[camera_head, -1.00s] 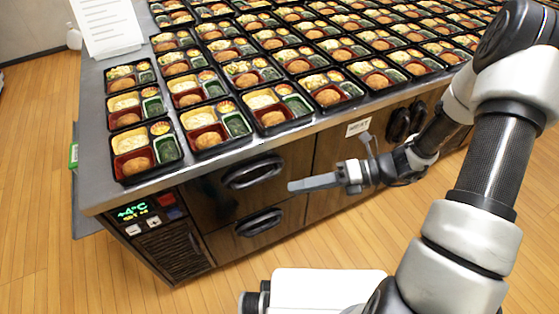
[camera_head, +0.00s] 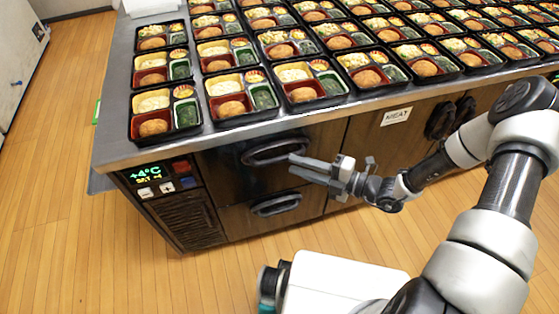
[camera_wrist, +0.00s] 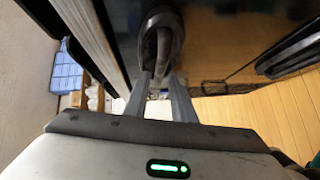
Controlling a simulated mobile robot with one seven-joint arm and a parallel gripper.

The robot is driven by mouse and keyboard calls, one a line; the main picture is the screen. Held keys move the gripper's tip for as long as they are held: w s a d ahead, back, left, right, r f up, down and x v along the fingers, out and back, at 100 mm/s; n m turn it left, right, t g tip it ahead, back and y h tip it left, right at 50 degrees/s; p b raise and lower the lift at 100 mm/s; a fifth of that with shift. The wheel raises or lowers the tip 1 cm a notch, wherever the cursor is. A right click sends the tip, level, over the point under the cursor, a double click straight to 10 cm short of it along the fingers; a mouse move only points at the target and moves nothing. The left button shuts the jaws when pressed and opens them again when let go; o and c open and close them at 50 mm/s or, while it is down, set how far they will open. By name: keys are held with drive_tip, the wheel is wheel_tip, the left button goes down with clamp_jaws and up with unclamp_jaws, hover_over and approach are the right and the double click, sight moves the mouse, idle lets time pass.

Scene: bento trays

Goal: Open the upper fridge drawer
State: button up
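The upper fridge drawer (camera_head: 236,172) is a dark wooden front under the steel counter and looks shut. Its dark oval handle (camera_head: 275,151) shows in the head view, and the same handle (camera_wrist: 161,32) is straight ahead in the wrist view. My gripper (camera_head: 292,166) points left at the right end of this handle. In the wrist view its two fingers stand apart, so my gripper (camera_wrist: 160,78) is open, with the handle lined up between the fingertips. I cannot tell whether they touch it.
The lower drawer's handle (camera_head: 276,204) is just below. A control panel (camera_head: 155,178) reading +4°C is at the left. A cabinet labelled MEAT (camera_head: 395,116) is at the right. Rows of bento trays (camera_head: 165,133) cover the counter (camera_head: 118,150). The wooden floor (camera_head: 60,230) at the left is clear.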

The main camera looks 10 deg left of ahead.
sight(283, 161)
drive_tip(key=x, duration=0.6)
drive_tip(key=shift+w+a+f+b, duration=0.1)
drive_tip(key=shift+a+b, duration=0.2)
drive_tip(key=shift+b, duration=0.1)
clamp_jaws()
